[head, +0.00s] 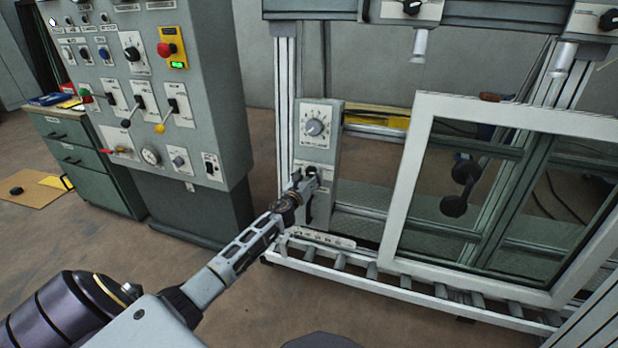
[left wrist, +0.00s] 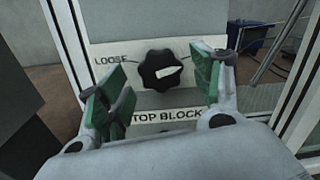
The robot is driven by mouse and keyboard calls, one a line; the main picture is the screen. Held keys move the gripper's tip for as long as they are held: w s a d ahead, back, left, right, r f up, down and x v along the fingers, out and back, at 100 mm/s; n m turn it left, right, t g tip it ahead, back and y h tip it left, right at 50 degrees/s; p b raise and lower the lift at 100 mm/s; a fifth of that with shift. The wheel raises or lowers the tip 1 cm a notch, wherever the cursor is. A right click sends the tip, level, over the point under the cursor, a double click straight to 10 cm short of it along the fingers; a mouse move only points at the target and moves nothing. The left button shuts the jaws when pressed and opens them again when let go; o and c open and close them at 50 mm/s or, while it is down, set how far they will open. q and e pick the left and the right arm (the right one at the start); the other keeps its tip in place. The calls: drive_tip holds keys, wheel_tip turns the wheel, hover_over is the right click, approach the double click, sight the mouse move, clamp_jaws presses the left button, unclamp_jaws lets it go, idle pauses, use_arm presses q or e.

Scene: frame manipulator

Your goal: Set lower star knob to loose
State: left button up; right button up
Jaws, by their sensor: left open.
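The lower star knob (left wrist: 160,70) is black with a white pointer and sits on a white plate (left wrist: 108,50) in the left wrist view. Its pointer aims right and slightly up, away from the word LOOSE at the left. The words TOP BLOCK are printed below it. My left gripper (left wrist: 157,82) is open, with one green pad left of the knob and the other right of it. Gaps show between pads and knob. In the head view my left gripper (head: 308,183) is at the lower part of the grey control box (head: 333,150) and hides most of the knob.
A silver dial (head: 315,127) is above on the same box. A white-framed window (head: 402,190) stands to the right on a roller rail (head: 405,285). A large grey control cabinet (head: 215,90) stands to the left. Open floor lies between cabinet and frame.

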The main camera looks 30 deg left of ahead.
use_arm(q)
drive_tip(key=shift+w, duration=0.15)
drive_tip(key=shift+c, duration=0.2)
drive_tip(key=c, duration=1)
